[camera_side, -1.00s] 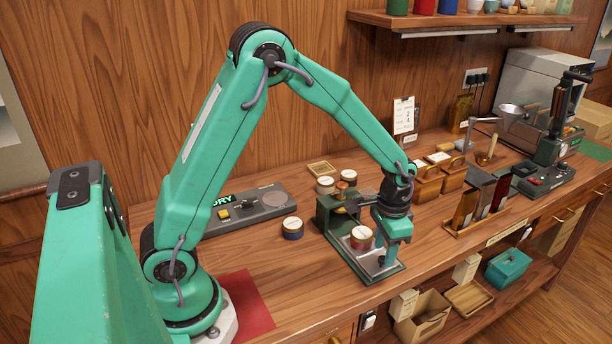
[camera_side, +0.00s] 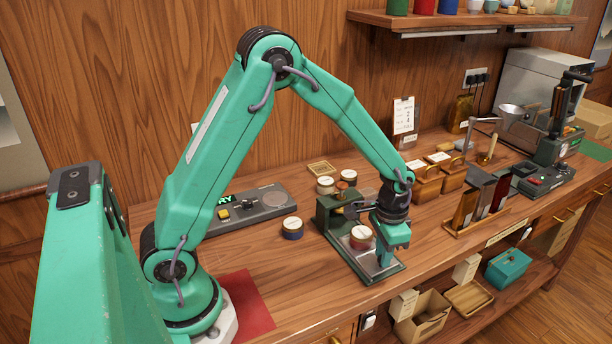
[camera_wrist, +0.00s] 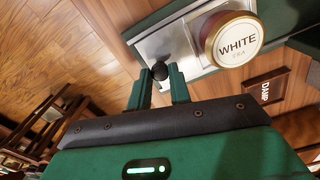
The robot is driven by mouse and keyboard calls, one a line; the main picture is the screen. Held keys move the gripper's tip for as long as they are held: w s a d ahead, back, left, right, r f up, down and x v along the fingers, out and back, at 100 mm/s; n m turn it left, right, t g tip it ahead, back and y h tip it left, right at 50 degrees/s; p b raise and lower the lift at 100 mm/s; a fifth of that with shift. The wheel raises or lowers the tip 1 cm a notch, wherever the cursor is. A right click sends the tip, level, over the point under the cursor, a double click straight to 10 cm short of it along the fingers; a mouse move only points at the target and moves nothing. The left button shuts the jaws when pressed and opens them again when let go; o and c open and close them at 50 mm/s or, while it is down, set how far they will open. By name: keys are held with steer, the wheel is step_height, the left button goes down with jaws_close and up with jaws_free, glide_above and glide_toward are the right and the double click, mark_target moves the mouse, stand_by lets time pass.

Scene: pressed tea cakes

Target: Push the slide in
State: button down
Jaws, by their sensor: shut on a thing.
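The slide (camera_side: 372,262) is a bright metal plate on a dark green base at the front of the small green press. It also shows in the wrist view (camera_wrist: 184,48). A round tin labelled WHITE TEA (camera_wrist: 237,40) sits on the slide; in the side view the tin (camera_side: 360,237) is just left of my gripper. My gripper (camera_side: 384,259) points down at the slide's outer end. In the wrist view its two green fingers (camera_wrist: 160,84) are shut on a round black knob (camera_wrist: 160,70) of the slide. The inner end of the slide is hidden.
The green press body (camera_side: 334,214) stands behind the tin. A blue tin (camera_side: 292,228) and a grey control panel (camera_side: 252,203) are to the left. A rack of dark packets (camera_side: 480,200) stands to the right. A DAMP plate (camera_wrist: 268,89) shows in the wrist view.

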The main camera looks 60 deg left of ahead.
mark_target(357, 227)
steer(key=a, duration=1)
steer(key=shift+a, duration=0.2)
steer(key=c, duration=1.3)
jaws_free()
steer(key=shift+r, duration=3.95)
